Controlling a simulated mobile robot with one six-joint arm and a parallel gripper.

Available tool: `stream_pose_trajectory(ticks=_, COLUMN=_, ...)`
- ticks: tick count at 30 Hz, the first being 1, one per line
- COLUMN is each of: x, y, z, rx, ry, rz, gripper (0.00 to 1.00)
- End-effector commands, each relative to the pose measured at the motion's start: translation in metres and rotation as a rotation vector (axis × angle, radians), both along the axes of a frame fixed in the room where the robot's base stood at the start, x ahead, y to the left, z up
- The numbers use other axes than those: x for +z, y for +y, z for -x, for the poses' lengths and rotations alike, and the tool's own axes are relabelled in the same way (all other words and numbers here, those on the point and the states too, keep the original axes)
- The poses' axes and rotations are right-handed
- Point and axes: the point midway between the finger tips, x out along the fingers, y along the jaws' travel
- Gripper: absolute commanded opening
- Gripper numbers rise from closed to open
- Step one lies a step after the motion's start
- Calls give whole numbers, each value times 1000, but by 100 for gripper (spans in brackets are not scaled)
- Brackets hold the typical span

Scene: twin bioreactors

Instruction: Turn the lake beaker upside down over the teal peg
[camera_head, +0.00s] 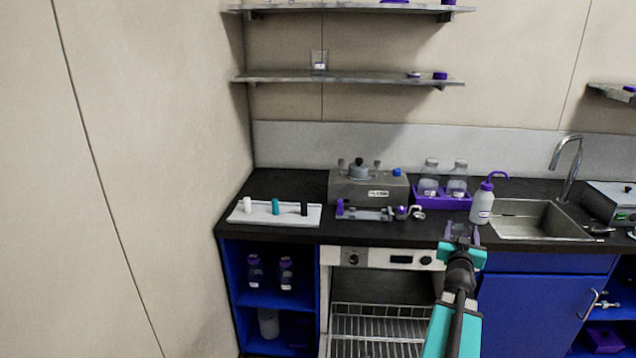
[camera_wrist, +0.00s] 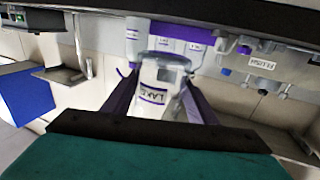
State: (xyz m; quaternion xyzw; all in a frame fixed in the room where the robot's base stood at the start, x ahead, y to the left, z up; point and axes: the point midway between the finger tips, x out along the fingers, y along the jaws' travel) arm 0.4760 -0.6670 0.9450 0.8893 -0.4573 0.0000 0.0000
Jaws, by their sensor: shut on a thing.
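The teal peg (camera_head: 275,206) stands upright on a pale rack (camera_head: 245,215) at the left of the counter, between a white peg (camera_head: 247,204) and a black peg (camera_head: 304,208). My gripper (camera_head: 461,231) is in front of the counter edge, well to the right of the rack. In the wrist view, its purple jaws are shut on the clear lake beaker (camera_wrist: 160,82), which bears a LAKE label. In the head view the beaker is mostly lost against the jaws. I cannot tell how far it is tilted.
Behind the gripper stand a wash bottle (camera_head: 482,206) and a purple tray (camera_head: 443,201) with two bottles. A grey device (camera_head: 368,188) and a purple-ended tool (camera_head: 365,213) lie between rack and tray. A sink (camera_head: 535,222) is at right. The counter's front edge lies below.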

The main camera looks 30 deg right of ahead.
Motion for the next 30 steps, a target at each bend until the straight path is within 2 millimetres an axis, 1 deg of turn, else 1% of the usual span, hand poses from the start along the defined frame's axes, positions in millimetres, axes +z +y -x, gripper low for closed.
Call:
stream_pose_trajectory(ticks=5, x=0, y=5, z=-8, rx=12, ry=-1, rz=1, gripper=25)
stream_pose_trajectory(ticks=8, x=-1, y=13, z=-20, rx=30, ry=0, rz=0, gripper=25)
stream_pose_trajectory(ticks=11, x=-4, y=26, z=-37, rx=57, ry=-2, rz=-1, gripper=25)
stream_pose_trajectory(ticks=18, x=-14, y=67, z=-88, rx=141, ry=1, rz=-1, gripper=25)
stream_pose_trajectory(ticks=26, x=-21, y=110, z=-131, rx=225, ry=1, rz=1, gripper=25)
stream_pose_trajectory(ticks=30, x=-23, y=138, z=-156, rx=284, ry=1, rz=2, gripper=25)
